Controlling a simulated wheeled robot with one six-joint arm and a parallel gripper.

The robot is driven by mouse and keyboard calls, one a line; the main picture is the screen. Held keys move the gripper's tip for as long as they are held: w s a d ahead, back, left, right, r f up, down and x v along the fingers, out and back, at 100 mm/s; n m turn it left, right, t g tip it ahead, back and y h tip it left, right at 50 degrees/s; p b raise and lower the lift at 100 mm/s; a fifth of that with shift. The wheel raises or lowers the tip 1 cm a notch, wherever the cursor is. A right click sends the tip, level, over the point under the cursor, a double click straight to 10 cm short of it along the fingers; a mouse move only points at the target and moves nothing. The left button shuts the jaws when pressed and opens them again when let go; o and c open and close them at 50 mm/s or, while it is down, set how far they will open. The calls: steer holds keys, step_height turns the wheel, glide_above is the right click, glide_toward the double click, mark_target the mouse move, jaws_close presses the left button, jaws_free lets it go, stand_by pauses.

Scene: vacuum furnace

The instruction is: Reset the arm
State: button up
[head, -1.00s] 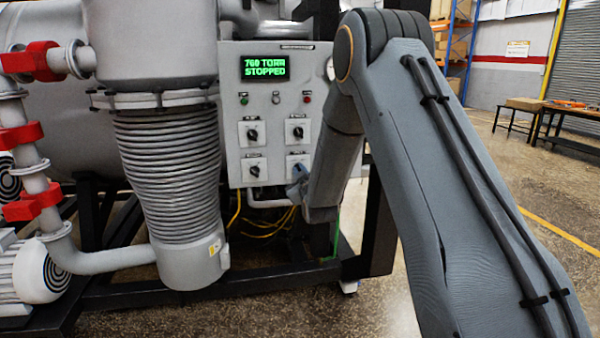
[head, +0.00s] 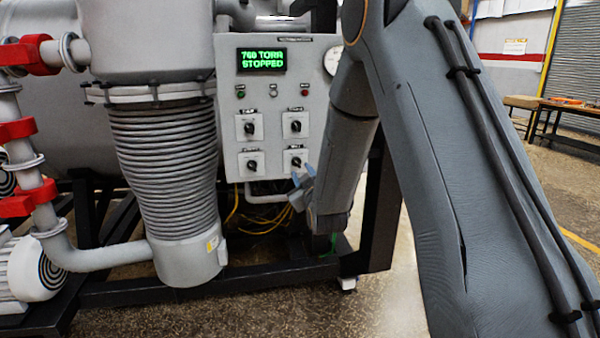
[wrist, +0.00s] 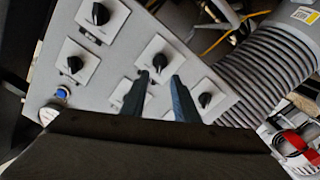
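The grey control panel (head: 270,175) has several black rotary knobs on white plates. Its green display (head: 262,60) reads 760 TORR, STOPPED. My gripper (head: 302,186) shows as blue fingers just below and in front of the lower right knob (head: 296,162). In the wrist view, the two fingers of my gripper (wrist: 160,77) stand apart with nothing held between them. They point at the panel face (wrist: 112,62), and a knob (wrist: 160,62) shows just beyond the tips. How far the tips are from the panel is hard to tell.
A ribbed grey pump body (head: 165,175) stands left of the panel, with red-clamped pipes (head: 20,130) beyond it. A black frame (head: 375,220) runs below and right of the panel. Yellow cables (head: 265,222) hang under it. Floor at the right (head: 560,195) is open.

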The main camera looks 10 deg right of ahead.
steer(key=shift+s, duration=0.3)
steer(key=s+f+m+g, duration=0.2)
steer(key=s+f+g, duration=0.3)
steer(key=s, duration=0.4)
steer(key=s+f+m+g, duration=0.1)
steer(key=s+f+g, duration=0.4)
steer(key=s, duration=0.3)
steer(key=s+f+m+g, duration=0.1)
steer(key=s+m+g, duration=0.2)
steer(key=s, duration=2)
steer(key=g, duration=0.4)
steer(key=shift+s+d+f+g, duration=0.2)
steer(key=shift+s+d+g, duration=0.05)
steer(key=shift+d+g, duration=0.05)
